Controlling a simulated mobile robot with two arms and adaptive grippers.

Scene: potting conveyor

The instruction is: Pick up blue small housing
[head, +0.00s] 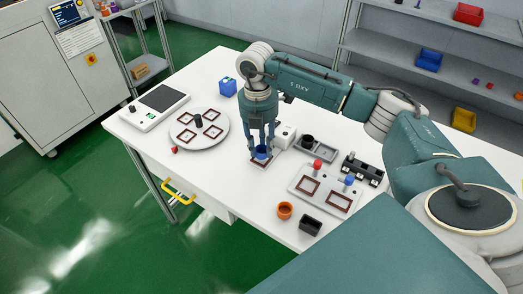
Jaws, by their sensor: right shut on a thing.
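The blue small housing (261,152) is between the fingers of my right gripper (262,146), low over the white table. The gripper points straight down and is shut on the housing, whose sides are partly hidden by the fingers. A small dark red square frame (262,164) lies right below the housing; I cannot tell whether the two touch. My left gripper does not show.
A round grey plate (216,140) with square frames is left of the gripper. A blue box (228,87) stands behind it. A grey fixture board (304,195) with red and blue knobs, an orange cup (285,210) and a black cup (310,226) are to the right.

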